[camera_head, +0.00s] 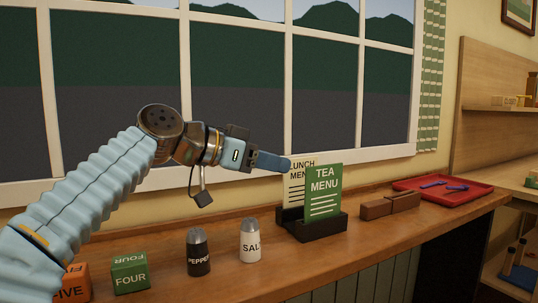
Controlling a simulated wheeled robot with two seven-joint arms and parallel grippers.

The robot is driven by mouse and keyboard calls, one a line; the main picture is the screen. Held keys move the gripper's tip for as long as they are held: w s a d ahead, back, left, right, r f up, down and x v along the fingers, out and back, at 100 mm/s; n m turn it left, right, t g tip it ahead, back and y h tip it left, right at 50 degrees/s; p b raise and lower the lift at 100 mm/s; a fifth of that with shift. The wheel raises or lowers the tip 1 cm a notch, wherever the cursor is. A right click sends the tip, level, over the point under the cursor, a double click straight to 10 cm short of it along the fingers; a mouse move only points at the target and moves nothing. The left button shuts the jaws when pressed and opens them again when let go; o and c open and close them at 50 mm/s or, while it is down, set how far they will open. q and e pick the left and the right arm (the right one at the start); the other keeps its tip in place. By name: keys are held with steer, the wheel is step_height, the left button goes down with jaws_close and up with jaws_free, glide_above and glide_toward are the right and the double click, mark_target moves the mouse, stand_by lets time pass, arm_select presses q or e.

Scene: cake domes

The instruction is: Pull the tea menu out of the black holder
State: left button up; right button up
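The green tea menu (322,190) stands upright in the black holder (318,228) on the wooden counter. A cream lunch menu (295,188) stands behind it in the same holder, its upper left partly covered by my gripper. My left gripper (286,163) points right, with its blue fingertips in front of or beside the lunch menu's top left corner. I cannot tell whether it touches the menu. The fingers overlap from this side, so their opening is hidden. My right gripper is out of view.
Salt (250,240) and pepper (198,252) shakers stand left of the holder. A green FOUR block (131,273) and an orange FIVE block (76,283) are farther left. A brown block (390,206) and a red tray (478,198) are to the right. The window is behind.

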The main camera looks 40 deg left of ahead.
mark_target(325, 173)
arm_select(q)
steer(key=x, duration=0.9)
steer(key=p+x, duration=0.1)
steer(key=x, duration=0.4)
steer(key=shift+w+a, duration=0.15)
steer(key=shift+a, duration=0.15)
steer(key=shift+c, duration=0.4)
jaws_close()
